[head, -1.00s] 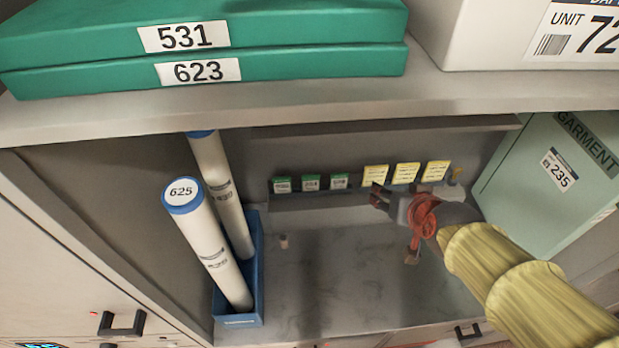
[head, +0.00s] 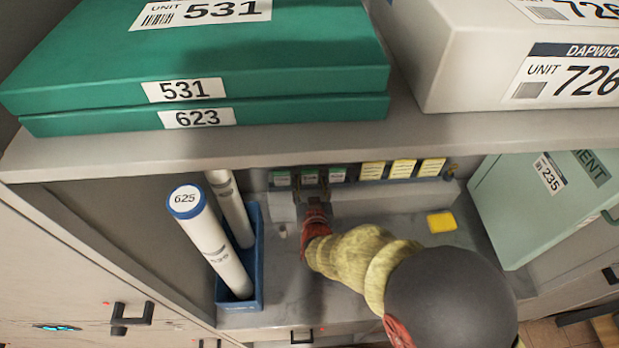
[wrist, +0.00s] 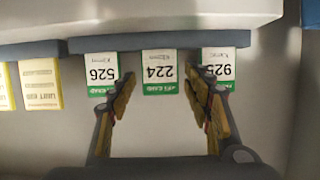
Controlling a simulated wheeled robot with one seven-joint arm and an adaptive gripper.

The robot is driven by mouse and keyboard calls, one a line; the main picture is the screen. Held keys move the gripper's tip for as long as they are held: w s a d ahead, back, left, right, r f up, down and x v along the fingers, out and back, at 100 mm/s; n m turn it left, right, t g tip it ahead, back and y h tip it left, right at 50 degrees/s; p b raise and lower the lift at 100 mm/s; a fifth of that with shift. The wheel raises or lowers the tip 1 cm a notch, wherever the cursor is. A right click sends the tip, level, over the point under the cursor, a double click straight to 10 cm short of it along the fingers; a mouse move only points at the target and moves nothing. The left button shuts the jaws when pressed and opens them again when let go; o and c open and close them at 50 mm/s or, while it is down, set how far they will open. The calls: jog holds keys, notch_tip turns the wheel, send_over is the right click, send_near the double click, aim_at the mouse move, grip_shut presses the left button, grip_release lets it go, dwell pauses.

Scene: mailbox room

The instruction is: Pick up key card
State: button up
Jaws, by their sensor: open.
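Three white cards with green ends hang in a row from a dark rail; in the wrist view they appear upside down. The middle card, 224 (wrist: 159,72), has card 526 (wrist: 101,74) on its left and card 925 (wrist: 219,66) on its right. The green-and-white cards (head: 310,177) also show small in the head view. My gripper (wrist: 160,88) is open and empty, with one fingertip on each side of the middle card. In the head view, my gripper (head: 315,198) is just below these cards.
A yellow piece (head: 441,222) lies on the shelf. A blue bin (head: 256,250) with white tubes (head: 218,245) stands left, a pale green garment box (head: 520,215) right. The upper shelf (head: 270,140) overhangs.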

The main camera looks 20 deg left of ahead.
aim_at(310, 177)
jog(key=x, duration=0.4)
jog(key=shift+w+a+f+b, duration=0.15)
jog(key=shift+w+b, duration=0.05)
jog(key=shift+b, duration=0.2)
jog(key=shift+c, duration=0.4)
jog(key=c, duration=0.7)
